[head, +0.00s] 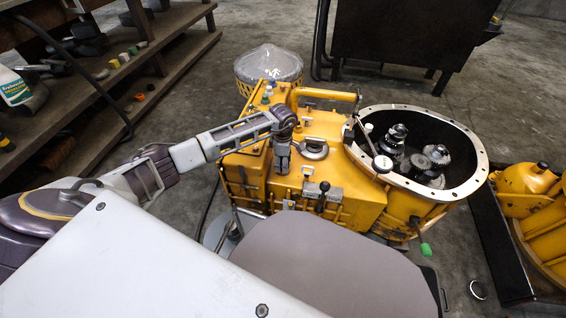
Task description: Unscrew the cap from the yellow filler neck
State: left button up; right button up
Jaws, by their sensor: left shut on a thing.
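The yellow transmission housing (330,203) stands on the floor in the middle of the head view. My left gripper (283,168) reaches in from the left and points down at the left part of the housing top. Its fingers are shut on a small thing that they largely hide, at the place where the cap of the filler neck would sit. I cannot make out the cap or the yellow neck separately there. A round silver lid (314,149) lies on the housing just right of the gripper. My right gripper is not in view.
The housing's open oval end (466,137) shows gears (394,140) inside. Levers stand up near its rim. A clear-domed yellow basket (268,66) stands behind. Shelves (165,37) line the left. Another yellow unit (530,190) is at right. A small round disc (478,290) lies on the floor.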

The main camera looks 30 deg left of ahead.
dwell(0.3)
pick_arm(q)
jog(key=shift+n+p, duration=0.7)
jog(key=shift+n, duration=0.5)
jog(key=shift+n+p, duration=0.7)
jog(key=shift+n, duration=0.7)
jog(key=shift+r+n+p, duration=0.1)
jog(key=shift+n+p, duration=0.4)
jog(key=shift+n, duration=0.4)
jog(key=shift+n+p, duration=0.9)
jog(key=shift+n, duration=0.8)
